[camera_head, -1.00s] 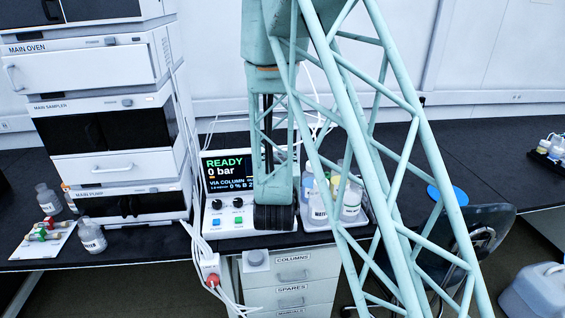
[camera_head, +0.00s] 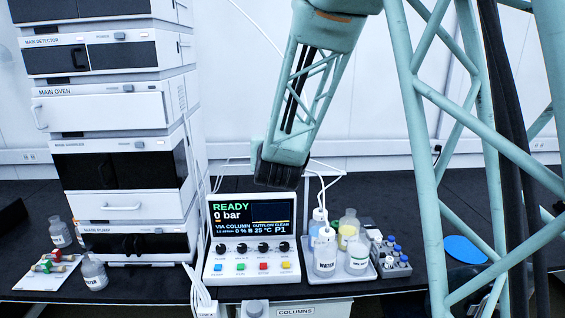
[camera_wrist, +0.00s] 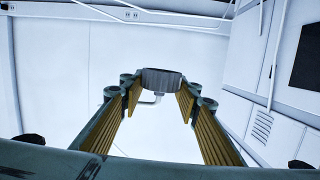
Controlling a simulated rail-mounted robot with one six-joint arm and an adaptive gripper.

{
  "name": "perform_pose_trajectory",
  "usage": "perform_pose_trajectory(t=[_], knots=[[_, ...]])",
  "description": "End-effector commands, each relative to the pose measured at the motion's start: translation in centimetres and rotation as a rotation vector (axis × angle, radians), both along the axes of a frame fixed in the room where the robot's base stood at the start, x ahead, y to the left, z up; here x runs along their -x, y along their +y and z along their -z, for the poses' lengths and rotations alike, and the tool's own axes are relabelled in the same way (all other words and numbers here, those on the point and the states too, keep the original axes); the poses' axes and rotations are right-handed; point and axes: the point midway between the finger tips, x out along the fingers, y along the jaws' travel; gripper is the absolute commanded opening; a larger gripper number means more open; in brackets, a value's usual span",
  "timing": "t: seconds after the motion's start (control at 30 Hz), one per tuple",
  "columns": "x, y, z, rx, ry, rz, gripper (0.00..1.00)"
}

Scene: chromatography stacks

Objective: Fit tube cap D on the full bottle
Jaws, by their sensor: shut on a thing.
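In the wrist view my gripper (camera_wrist: 158,92) is shut on a grey ribbed tube cap (camera_wrist: 162,78), held between the fingertips. A short bent white tube shows beneath the cap. Its letter cannot be read. In the head view the cap and fingers are hidden behind the dark end of my arm, which is above and behind the control panel. Several bottles stand in a tray (camera_head: 308,276) right of the panel: a WATER bottle (camera_head: 325,260), a green-tinted bottle (camera_head: 357,259) and a yellow one (camera_head: 348,232) among them. I cannot tell which bottle is the full one.
The instrument stack (camera_head: 120,150) stands at left. The control panel (camera_head: 252,240) reads READY, 0 bar. A vial rack (camera_head: 391,260) and a blue disc (camera_head: 465,250) are at right. Two loose bottles, one in front (camera_head: 93,272), stand near a white card (camera_head: 47,277). White tubes rise from the tray bottles.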

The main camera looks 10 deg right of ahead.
Motion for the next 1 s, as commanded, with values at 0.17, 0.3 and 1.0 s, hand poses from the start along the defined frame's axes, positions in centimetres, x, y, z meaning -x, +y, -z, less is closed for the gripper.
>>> perform_pose_trajectory(t=[0.17, 0.3, 1.0], knots=[[-1.2, 2.2, -5.8, -0.004, -0.009, -0.050, 0.19], [-2.0, 4.1, -10.5, -0.003, -0.010, -0.092, 0.19], [-3.6, 12.0, -34.5, 0.012, -0.020, -0.291, 0.19]])
